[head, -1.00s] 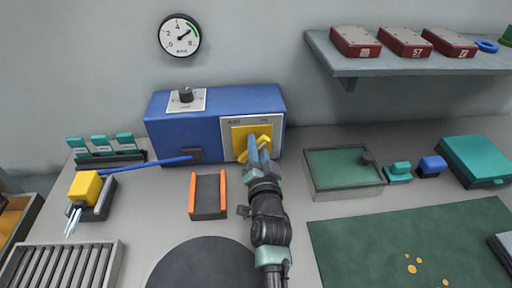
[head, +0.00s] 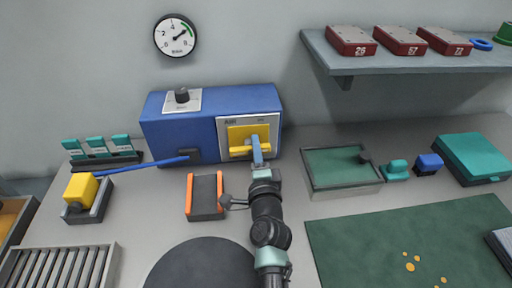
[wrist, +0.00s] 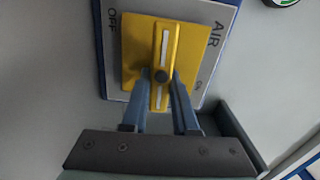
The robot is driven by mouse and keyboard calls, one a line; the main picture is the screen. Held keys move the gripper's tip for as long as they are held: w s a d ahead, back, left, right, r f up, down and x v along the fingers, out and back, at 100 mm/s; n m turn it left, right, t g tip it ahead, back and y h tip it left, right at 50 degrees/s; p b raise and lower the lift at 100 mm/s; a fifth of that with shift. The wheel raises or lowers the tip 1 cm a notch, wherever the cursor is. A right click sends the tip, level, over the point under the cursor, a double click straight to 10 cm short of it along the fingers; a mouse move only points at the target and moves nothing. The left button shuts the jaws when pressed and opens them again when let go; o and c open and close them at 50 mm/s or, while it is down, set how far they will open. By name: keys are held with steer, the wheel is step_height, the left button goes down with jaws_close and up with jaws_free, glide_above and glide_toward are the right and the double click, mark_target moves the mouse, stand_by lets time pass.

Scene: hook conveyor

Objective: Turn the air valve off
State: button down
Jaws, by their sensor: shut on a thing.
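The air valve is a yellow handle (wrist: 165,50) with a white stripe, on a yellow plate (head: 237,133) on the front of a blue box (head: 190,127). In the head view the handle lies about level across the plate. The wrist view shows the labels AIR, OFF and ON on the grey panel (wrist: 209,63); the handle runs up and down there. My gripper (head: 256,147) is shut on the handle, with one blue finger on each side in the wrist view (wrist: 161,80). The fingers hide part of the handle in the head view.
A gauge (head: 176,36) hangs above the box. A blue hose (head: 140,166) runs to a yellow block (head: 81,189) in a grey holder. An orange-sided tray (head: 205,196) stands left of my arm, a green-topped tray (head: 340,168) right. A shelf (head: 400,60) overhangs the right side.

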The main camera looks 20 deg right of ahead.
steer(key=shift+f+m, duration=0.1)
steer(key=shift+m, duration=0.3)
steer(key=c, duration=0.7)
jaws_free()
steer(key=p+v, duration=0.2)
steer(key=v, duration=1.1)
